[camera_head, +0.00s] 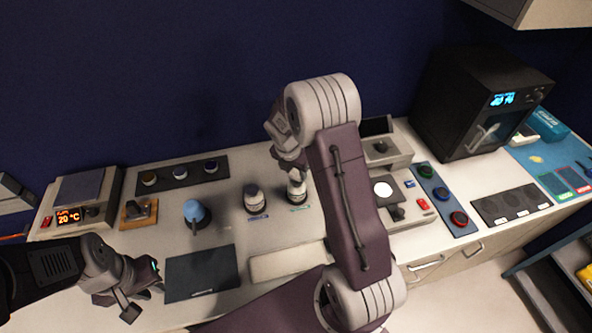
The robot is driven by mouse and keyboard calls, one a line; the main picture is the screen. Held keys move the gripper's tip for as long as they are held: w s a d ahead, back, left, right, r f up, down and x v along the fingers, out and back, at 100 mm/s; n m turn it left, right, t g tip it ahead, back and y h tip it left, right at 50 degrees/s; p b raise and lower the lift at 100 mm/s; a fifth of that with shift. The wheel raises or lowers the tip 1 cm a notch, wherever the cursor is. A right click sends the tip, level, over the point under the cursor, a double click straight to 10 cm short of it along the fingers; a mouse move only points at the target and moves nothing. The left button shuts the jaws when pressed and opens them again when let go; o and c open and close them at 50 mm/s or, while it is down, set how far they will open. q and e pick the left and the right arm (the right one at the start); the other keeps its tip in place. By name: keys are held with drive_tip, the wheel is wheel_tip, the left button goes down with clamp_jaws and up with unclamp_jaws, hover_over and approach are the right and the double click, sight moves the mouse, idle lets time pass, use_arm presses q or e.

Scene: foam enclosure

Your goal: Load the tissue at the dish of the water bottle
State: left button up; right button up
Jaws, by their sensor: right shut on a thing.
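A small white bottle (297,192) with a dark band stands upright on the counter. My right gripper (292,168) reaches down from above and is shut on its top. A similar white bottle (254,197) with a dark base stands just to the left. A blue rounded item (195,212) sits further left. A pale flat slab (290,262) lies at the front, partly hidden by my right arm. My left gripper (145,298) is low at the left, apparently open and empty. I cannot make out which item is the tissue or the dish.
A dark mat (202,273) lies at the front middle. A scale-like device (78,203) stands left, and a dark rack (180,176) with round knobs lies behind. A device with a white disc (384,188), a button panel (442,199) and a black oven (478,103) are right.

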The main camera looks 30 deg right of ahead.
sight(296, 173)
drive_tip(key=shift+r+p, duration=2.3)
drive_tip(key=shift+r, duration=0.1)
drive_tip(key=shift+f, duration=0.1)
